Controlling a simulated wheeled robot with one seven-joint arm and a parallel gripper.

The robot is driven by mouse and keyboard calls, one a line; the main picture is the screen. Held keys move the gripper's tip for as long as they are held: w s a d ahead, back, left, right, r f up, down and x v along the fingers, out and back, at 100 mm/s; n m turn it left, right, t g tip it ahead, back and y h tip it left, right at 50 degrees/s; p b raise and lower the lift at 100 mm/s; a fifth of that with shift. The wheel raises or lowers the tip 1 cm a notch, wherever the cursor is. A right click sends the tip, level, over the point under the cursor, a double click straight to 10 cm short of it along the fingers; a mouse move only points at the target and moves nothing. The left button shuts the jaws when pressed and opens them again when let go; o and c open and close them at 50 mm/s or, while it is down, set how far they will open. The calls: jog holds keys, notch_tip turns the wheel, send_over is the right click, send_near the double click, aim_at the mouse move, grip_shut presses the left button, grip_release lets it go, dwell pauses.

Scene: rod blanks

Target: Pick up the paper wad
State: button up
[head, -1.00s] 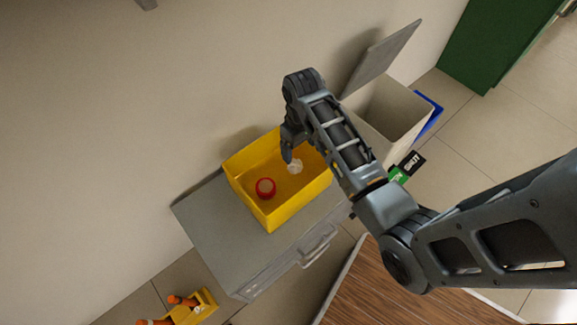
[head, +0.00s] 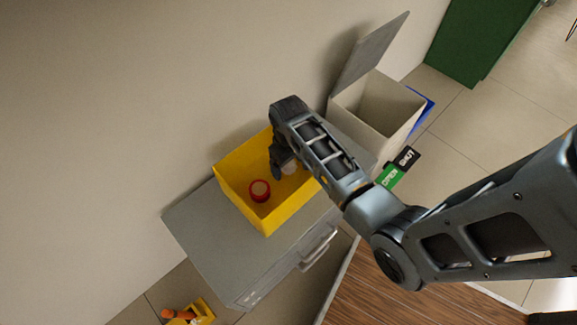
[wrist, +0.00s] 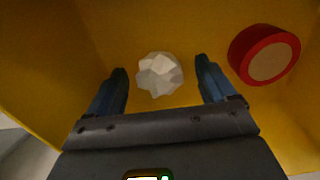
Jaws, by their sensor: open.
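The paper wad (wrist: 159,74) is white and crumpled and lies on the floor of the yellow bin (head: 235,190). In the head view the wad (head: 290,168) is partly hidden behind my gripper (head: 284,172). In the wrist view my gripper (wrist: 162,78) is open, with one finger to the left of the wad and one to the right. There is a gap on each side of the wad, and I cannot tell the exact height of the fingertips above the floor.
A red round object with a pale top (head: 260,190) lies in the bin, right of the right finger in the wrist view (wrist: 265,55). The bin stands on a grey cabinet (head: 215,250). An open lidded bin (head: 375,105) stands behind, near green and black signs (head: 390,176).

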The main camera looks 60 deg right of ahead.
jog(key=c, duration=1.1)
jog(key=shift+o, duration=0.2)
